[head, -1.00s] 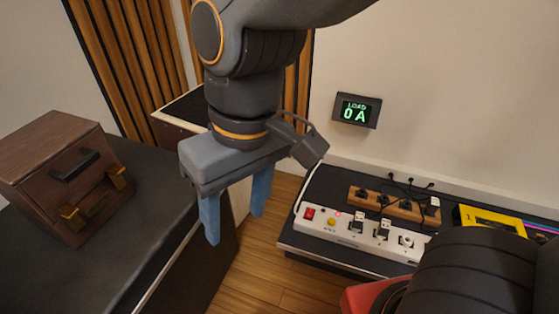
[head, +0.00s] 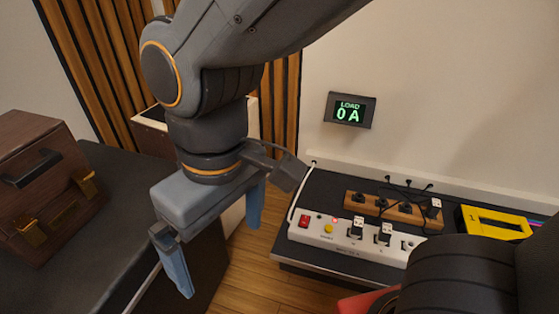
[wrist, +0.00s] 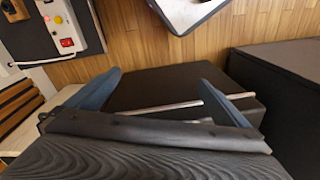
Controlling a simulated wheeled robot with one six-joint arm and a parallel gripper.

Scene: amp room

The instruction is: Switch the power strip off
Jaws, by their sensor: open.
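The white power strip (head: 343,243) lies on a low dark shelf at the right in the head view. Its red rocker switch (head: 304,221) is at the left end, beside a yellow button (head: 328,229) and a small glowing red light (head: 335,220). Dark plugs sit in its sockets. My gripper (head: 220,262) is open and empty, left of the strip and apart from it. In the wrist view the switch (wrist: 67,43) shows at the upper left, beyond my open fingers (wrist: 161,68). My arm hides the strip's right end.
A wall display (head: 350,110) reads LOAD 0 A. A wooden block with plugs (head: 412,212) and a yellow case (head: 490,222) lie behind the strip. A brown box (head: 45,190) stands on a dark cabinet at left. Wood floor (head: 262,275) separates cabinet and shelf.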

